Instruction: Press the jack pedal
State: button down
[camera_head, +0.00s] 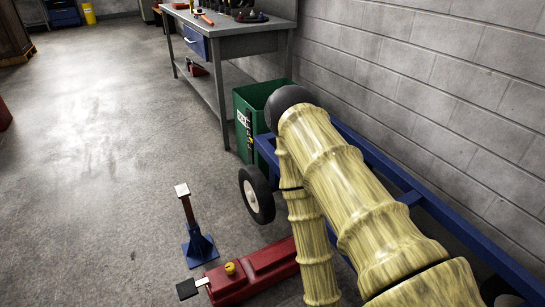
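A red floor jack (255,272) lies low on the concrete floor at the bottom centre. A small dark pedal pad (187,289) sticks out from its left end on a short light-coloured bar. A yellow knob (230,268) sits on top of the jack near that end. The jack's right end is hidden behind large yellow banded forms close to the camera. My gripper is not visible in this view, so its opening and its distance from the pedal cannot be seen.
A blue stand (198,245) with an upright post is just behind the jack. A blue wheeled frame (430,207) with a black tyre (257,195) runs along the block wall. A green bin (245,115) and a grey workbench (235,42) stand farther back. The left floor is clear.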

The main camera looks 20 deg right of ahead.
aim_at(187, 288)
jog(key=u, duration=0.55)
jog(key=k, duration=1.3)
jog(key=u, duration=1.1)
jog(key=i, duration=0.9)
jog(key=z, duration=0.6)
jog(key=i, duration=0.75)
jog(key=z, duration=0.8)
